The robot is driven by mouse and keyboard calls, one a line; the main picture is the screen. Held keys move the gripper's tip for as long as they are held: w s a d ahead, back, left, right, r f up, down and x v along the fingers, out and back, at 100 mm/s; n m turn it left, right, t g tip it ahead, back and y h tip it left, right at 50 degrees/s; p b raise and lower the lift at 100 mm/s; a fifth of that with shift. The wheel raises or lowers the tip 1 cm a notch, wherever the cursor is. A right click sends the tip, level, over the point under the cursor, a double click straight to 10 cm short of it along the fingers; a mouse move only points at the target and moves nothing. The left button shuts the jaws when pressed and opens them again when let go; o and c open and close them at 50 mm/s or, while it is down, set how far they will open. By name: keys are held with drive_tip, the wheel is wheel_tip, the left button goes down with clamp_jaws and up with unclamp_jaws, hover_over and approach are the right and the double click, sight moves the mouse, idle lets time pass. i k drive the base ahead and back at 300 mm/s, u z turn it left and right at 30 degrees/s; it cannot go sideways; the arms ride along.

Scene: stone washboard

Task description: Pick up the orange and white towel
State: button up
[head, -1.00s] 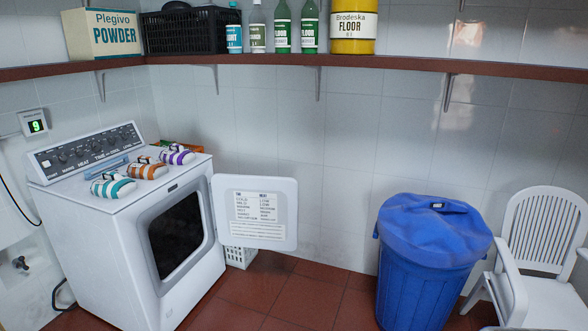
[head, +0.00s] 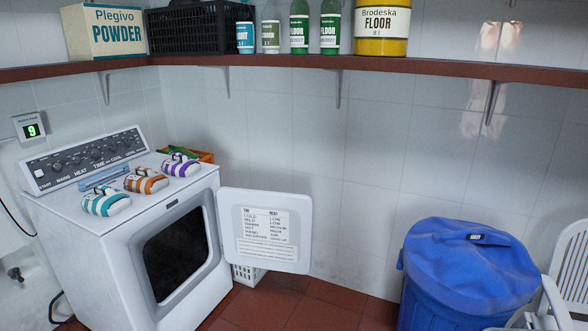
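The orange and white towel (head: 147,180) is a rolled, striped bundle on top of the white dryer (head: 95,222). It lies in the middle of a row of three. A teal and white towel (head: 106,202) lies in front of it to the left, and a purple and white towel (head: 180,165) lies behind it to the right. Each has a dark strap or handle-like piece over it. My gripper is not in view.
The dryer door (head: 265,230) hangs open to the right. A blue lidded bin (head: 465,275) and a white chair (head: 572,265) stand at the right. A brown shelf (head: 420,68) with bottles runs above. An orange crate (head: 200,156) sits behind the towels. Red floor shows between door and bin.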

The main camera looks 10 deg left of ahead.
sight(145, 181)
drive_tip(key=u, duration=0.3)
drive_tip(key=i, duration=1.55)
drive_tip(key=u, duration=0.9)
drive_tip(key=i, duration=0.6)
drive_tip(key=u, duration=0.8)
drive_tip(key=i, duration=0.6)
drive_tip(key=u, duration=0.75)
drive_tip(key=i, duration=0.85)
drive_tip(key=u, duration=0.3)
